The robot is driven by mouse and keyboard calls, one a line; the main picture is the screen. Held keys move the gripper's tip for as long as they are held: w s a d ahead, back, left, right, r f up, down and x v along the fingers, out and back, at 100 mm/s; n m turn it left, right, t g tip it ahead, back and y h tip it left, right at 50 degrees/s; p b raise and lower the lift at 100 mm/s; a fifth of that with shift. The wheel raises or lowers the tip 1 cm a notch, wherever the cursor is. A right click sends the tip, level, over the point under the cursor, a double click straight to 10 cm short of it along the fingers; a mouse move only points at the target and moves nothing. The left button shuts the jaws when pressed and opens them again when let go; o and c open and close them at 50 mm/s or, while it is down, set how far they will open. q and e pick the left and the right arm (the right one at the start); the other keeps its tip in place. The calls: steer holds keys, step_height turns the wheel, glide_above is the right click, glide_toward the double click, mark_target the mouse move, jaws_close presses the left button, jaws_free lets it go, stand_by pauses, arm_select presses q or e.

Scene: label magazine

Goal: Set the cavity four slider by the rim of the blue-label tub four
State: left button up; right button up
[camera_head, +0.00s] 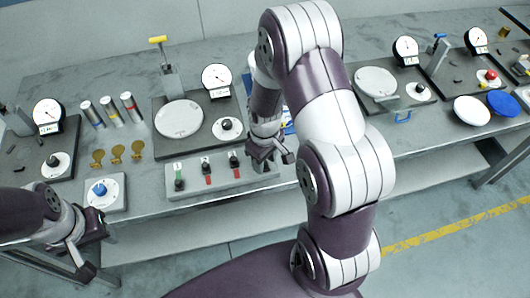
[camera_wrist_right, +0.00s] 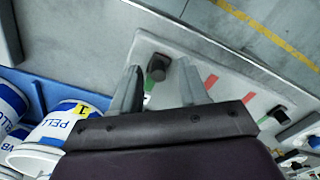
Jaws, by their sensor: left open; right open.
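The slider panel (camera_head: 220,180) is a grey block at the bench's front edge with several black-knobbed sliders. In the right wrist view, the end slider's black knob (camera_wrist_right: 157,68) shows between the finger ends, by a green mark; I cannot tell whether they touch it. This right gripper (camera_head: 270,157) is open and hides the panel's right end in the head view. White tubs with blue markings (camera_wrist_right: 60,125) lie tilted in a blue crate (camera_wrist_right: 40,85); one has a yellow label with a 1. No label four is readable. My left gripper (camera_head: 90,258) is open and empty at lower left.
A blue-knob box (camera_head: 103,192), brass pieces (camera_head: 117,152) and banded cylinders (camera_head: 110,110) stand left of the panel. A round-plate gauge station (camera_head: 180,118) is behind it. My right arm hides much of the bench's middle. White and blue dishes (camera_head: 472,110) lie at right.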

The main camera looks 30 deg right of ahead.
mark_target(265, 164)
step_height(265, 164, up, 12)
steer(key=b, duration=0.1)
stand_by(0.5)
steer(key=s+a+f+m+t, duration=0.1)
steer(key=s+a+m, duration=0.2)
steer(key=s, duration=0.4)
steer(key=shift+s+a+m, duration=0.4)
steer(key=shift+a, duration=0.5)
steer(key=shift+s, duration=0.1)
steer(key=shift+f, duration=0.1)
